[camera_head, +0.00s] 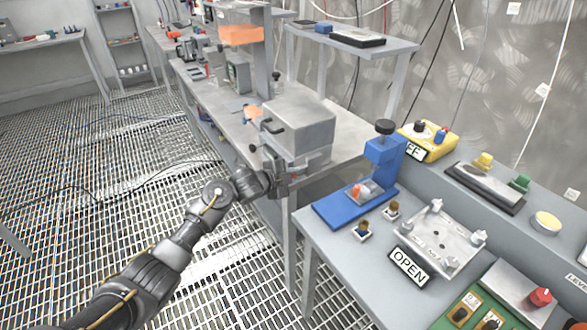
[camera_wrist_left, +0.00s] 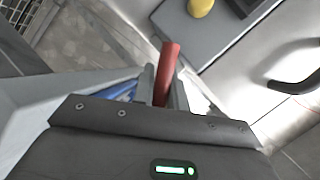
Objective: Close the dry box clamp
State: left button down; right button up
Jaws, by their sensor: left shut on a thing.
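The dry box (camera_head: 300,122) is a grey metal box with a black handle on its lid, standing at the near end of the long bench. My left gripper (camera_head: 281,182) is at the lower front of the box, close against its side. In the left wrist view a red clamp handle (camera_wrist_left: 170,58) stands between the fingers, and the left gripper (camera_wrist_left: 164,92) is shut on it. The handle's base and the clamp's hook are hidden by the gripper. The black box handle (camera_wrist_left: 295,84) also shows in the left wrist view. My right gripper is not in view.
A grey table (camera_head: 330,262) at the near right carries a blue press (camera_head: 384,155), an OPEN sign (camera_head: 408,266), a metal plate fixture (camera_head: 440,238) and a green control box (camera_head: 482,312). A narrow gap separates it from the bench. The grated floor at left is mostly free.

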pick_arm(q)
jog(key=shift+w+a+r+n+g+p, duration=0.15)
jog(key=shift+r+n+g+p, duration=0.2)
jog(key=shift+n+p, duration=0.4)
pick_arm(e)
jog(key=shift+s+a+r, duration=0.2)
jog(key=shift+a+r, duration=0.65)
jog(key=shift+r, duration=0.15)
pick_arm(q)
jog(key=shift+f+h, duration=0.1)
jog(key=shift+h, duration=0.2)
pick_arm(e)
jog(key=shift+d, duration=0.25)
pick_arm(q)
jog(key=c, duration=1.4)
grip_release()
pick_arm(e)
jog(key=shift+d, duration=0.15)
pick_arm(q)
jog(key=v, duration=1)
jog(key=shift+s+a+r, duration=0.25)
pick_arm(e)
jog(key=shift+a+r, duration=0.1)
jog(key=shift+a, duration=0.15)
pick_arm(q)
jog(key=shift+c, duration=0.5)
